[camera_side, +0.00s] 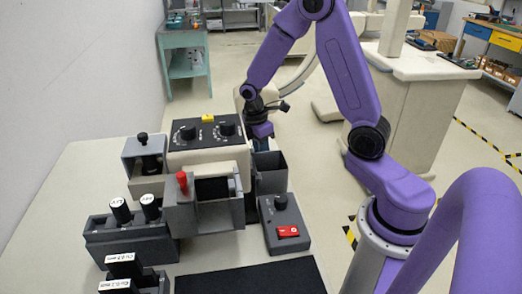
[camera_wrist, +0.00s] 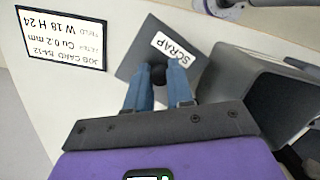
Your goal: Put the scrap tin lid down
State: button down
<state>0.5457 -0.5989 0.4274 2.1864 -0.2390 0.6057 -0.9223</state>
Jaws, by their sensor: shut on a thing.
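The scrap tin lid (camera_wrist: 135,68) is a dark grey square plate with a white SCRAP label and a black knob, seen in the wrist view. My gripper (camera_wrist: 158,92) has blue fingers shut on the lid's knob. The lid is beside the open scrap tin (camera_wrist: 255,90), not over it. I cannot tell whether the lid touches the pale surface beneath. In the side view my gripper (camera_side: 262,145) is behind the tin (camera_side: 271,172), and the lid is hidden there.
A printed job card (camera_wrist: 62,45) lies left of the lid in the wrist view. In the side view, a machine with a black knob panel (camera_side: 205,132) stands left of the tin. A grey box with a red switch (camera_side: 287,231) is in front. Pale table (camera_side: 85,180) is bare at left.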

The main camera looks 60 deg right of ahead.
jog(key=shift+f, duration=0.3)
jog(key=shift+f, duration=0.2)
jog(key=c, duration=1)
grip_release()
notch_tip(320, 180, up, 12)
jog(key=a, duration=0.1)
jog(key=shift+w+a+r, duration=0.15)
jog(key=shift+w+a, duration=0.2)
